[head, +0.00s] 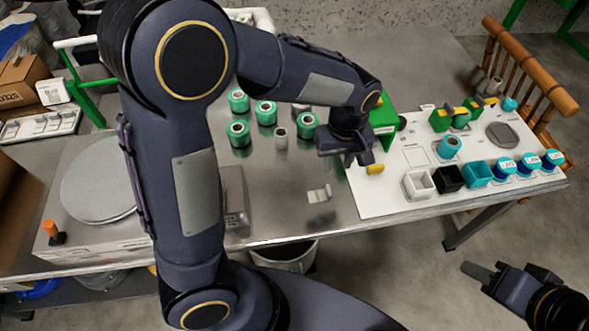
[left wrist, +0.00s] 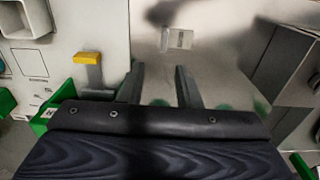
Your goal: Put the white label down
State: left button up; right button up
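The white label (head: 319,194) lies on the bare metal table top, left of the white board. It also shows near the top of the left wrist view (left wrist: 180,39), beyond the fingertips. My left gripper (head: 359,162) is above the table near the left edge of the white board, to the right of the label and further back. In the left wrist view its two fingers (left wrist: 160,69) stand apart with nothing between them. My right gripper (head: 478,271) is off the table at the lower right, over the floor. Its finger gap does not show clearly.
The white board (head: 386,202) holds white, black and teal boxes, blue spools and a yellow-topped piece (head: 375,169) close to my left gripper. Several green spools (head: 238,133) stand behind the label. A round plate (head: 99,191) is at the left. Bare metal surrounds the label.

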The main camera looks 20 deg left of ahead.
pick_arm(q)
jog(key=s+a+r+m+t+h, duration=0.2)
jog(key=s+a+r, duration=0.2)
jog(key=s+a, duration=0.2)
jog(key=s+a+r+m+t+h, duration=0.1)
jog(key=s+a+r+m+t, duration=0.2)
jog(key=s, duration=0.8)
jog(key=shift+s+a+r+t+h, duration=0.35)
jog(key=shift+a+r, duration=0.2)
jog(key=shift+a, duration=0.8)
jog(key=shift+w+r, duration=0.1)
jog(key=shift+r+p, duration=2.55)
jog(key=shift+p, duration=0.05)
